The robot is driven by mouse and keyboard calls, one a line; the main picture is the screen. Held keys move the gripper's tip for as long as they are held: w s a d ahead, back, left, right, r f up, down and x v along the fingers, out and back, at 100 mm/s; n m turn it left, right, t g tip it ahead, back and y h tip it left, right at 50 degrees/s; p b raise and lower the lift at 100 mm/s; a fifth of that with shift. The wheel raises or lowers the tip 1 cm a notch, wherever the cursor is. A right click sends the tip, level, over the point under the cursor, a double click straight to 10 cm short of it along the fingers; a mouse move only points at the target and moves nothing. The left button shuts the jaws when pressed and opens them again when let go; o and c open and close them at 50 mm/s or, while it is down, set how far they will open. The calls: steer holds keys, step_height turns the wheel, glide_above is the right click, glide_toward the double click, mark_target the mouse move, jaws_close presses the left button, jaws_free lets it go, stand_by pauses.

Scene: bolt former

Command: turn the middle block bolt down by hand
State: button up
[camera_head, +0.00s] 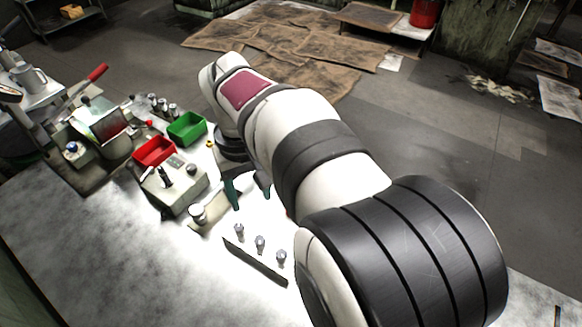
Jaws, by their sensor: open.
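Three small grey bolts stand upright in a row on the bright white surface, behind a long dark strip (255,262). The middle bolt (260,243) has one bolt (239,231) to its left and another bolt (281,258) to its right. The glare hides the outline of any block under them. My gripper (248,191) is open, its two dark green fingers apart. It is beyond the row in the picture, clear of the middle bolt, and nothing shows between the fingers. My arm hides part of the gripper.
A grey machine block (183,194) with a dark handle stands left of my gripper. Behind it are a red bin (154,151) and a green bin (187,128). A machine with a red-tipped lever (97,72) stands further left. The table's front left is clear.

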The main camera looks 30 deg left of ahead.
steer(key=n, duration=1.5)
glide_toward(259, 240)
step_height(259, 240, down, 8)
steer(key=shift+r, duration=0.1)
steer(key=shift+c, duration=0.2)
jaws_close()
